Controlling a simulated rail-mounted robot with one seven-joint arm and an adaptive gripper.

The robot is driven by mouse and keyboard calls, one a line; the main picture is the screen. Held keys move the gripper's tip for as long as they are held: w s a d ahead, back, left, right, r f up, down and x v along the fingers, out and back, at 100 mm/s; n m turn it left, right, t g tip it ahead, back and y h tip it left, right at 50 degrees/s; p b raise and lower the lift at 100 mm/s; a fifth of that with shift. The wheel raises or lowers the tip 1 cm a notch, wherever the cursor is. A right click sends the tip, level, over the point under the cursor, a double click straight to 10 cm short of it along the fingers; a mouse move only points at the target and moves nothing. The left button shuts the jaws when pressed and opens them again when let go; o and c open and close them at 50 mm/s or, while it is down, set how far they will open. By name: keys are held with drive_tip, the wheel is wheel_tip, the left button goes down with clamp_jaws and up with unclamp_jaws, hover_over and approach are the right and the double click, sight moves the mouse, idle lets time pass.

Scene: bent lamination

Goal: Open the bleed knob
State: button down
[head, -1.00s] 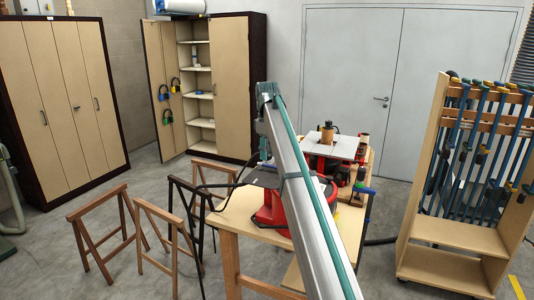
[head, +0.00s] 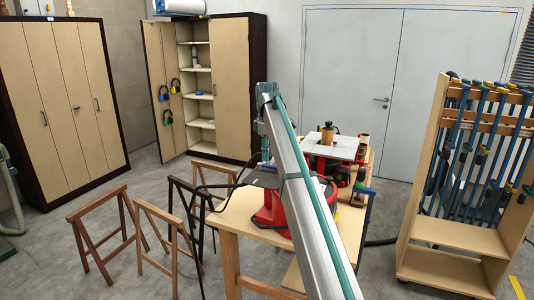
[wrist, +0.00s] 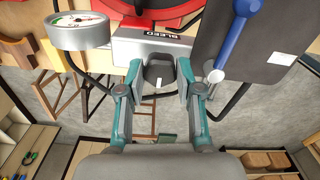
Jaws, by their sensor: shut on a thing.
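The bleed knob (wrist: 158,76) is a dark grey knob with a small white mark, in the wrist view just below a grey metal block with a BLEED label (wrist: 162,33). My gripper (wrist: 160,72) has its teal fingers on either side of the knob and is shut on it. In the head view the knob and my gripper are hidden behind my arm. The red machine (head: 270,212) shows partly behind my arm on the wooden table, and its red body (wrist: 150,6) is at the top of the wrist view.
A round pressure gauge (wrist: 79,30) sits left of the knob. A blue-handled lever (wrist: 232,38) over a dark panel (wrist: 262,45) is close on the right. Wooden trestles (head: 105,230) stand left of the table (head: 235,219), and a clamp rack (head: 470,180) stands at the right.

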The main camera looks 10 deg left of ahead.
drive_tip(key=c, duration=0.8)
unclamp_jaws()
drive_tip(key=shift+o, duration=0.2)
